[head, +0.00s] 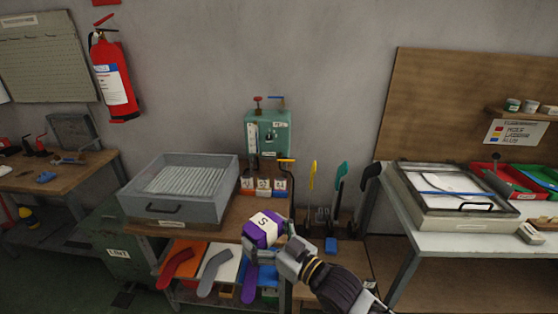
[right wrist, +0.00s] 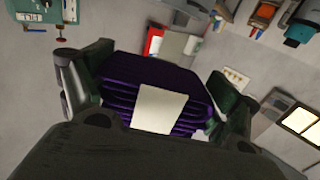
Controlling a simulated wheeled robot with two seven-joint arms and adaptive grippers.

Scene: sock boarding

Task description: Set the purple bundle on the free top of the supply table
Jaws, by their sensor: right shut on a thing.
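The purple bundle (head: 259,238) is held up in front of the middle wooden table, with a white label marked S facing up. My right gripper (head: 272,243) is shut on it. In the right wrist view the purple bundle (right wrist: 165,75) shows as stacked folds with a pale band, between the two fingers (right wrist: 150,95). The middle wooden table (head: 215,220) has some bare top around and behind the bundle; its label is too small to read, so I cannot tell whether it is the supply table. My left gripper is not in view.
A grey open box (head: 180,205) fills the middle table's left side. Small labelled boxes (head: 263,187) and a green machine (head: 268,133) stand behind. Orange, white and purple sock boards (head: 178,262) hang at the front. A white table (head: 460,240) with a framed tray is at right.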

